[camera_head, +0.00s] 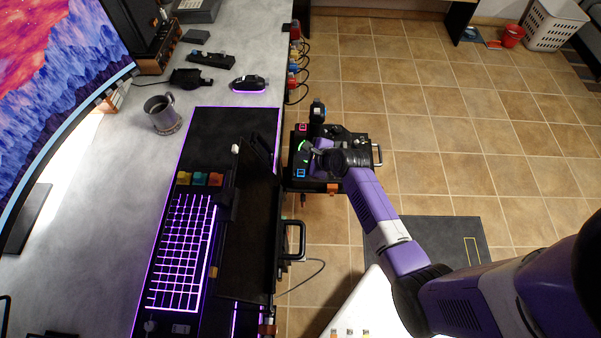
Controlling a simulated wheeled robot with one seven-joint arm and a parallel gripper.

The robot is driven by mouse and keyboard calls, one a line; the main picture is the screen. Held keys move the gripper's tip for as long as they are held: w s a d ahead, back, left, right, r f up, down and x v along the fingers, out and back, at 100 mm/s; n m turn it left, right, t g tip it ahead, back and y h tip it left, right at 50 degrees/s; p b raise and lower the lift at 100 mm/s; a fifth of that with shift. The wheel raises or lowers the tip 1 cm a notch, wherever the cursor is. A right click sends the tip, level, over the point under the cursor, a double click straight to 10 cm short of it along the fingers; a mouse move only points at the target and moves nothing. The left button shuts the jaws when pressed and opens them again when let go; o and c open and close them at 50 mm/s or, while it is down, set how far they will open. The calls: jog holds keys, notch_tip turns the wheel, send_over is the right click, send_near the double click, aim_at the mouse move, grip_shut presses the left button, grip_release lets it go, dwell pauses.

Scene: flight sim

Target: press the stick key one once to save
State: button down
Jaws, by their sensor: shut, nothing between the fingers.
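A black flight stick base (352,137) is mounted at the right edge of the desk. The base carries small lit buttons: a pink-red square key (302,128), a green lit part (304,147) and a blue square key (301,173). My gripper (314,150) is shut and empty, low over the left part of the base. My wrist and fingers hide part of the panel. I cannot tell whether the fingertips touch a key, nor which key is number one.
The desk (95,215) holds a purple-lit keyboard (181,252), a grey mug (162,113), a lit mouse (249,84) and a large monitor (60,75). A black tray with a handle (247,240) sits at the desk edge. The tiled floor (430,110) is mostly clear at right.

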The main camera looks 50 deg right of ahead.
jog(key=b, duration=0.6)
send_over(303, 171)
jog(key=a, duration=0.1)
jog(key=f, duration=0.6)
jog(key=shift+s+f, duration=0.15)
jog(key=shift+s, duration=0.25)
jog(key=shift+f+b, duration=0.6)
jog(key=shift+f, duration=0.4)
jog(key=shift+f, duration=0.2)
jog(key=shift+f, duration=0.25)
jog(key=shift+f+b, duration=0.4)
jog(key=shift+f, duration=0.05)
dwell(0.6)
jog(key=shift+r, duration=0.1)
jog(key=shift+r+p, duration=0.8)
jog(key=shift+p, duration=0.3)
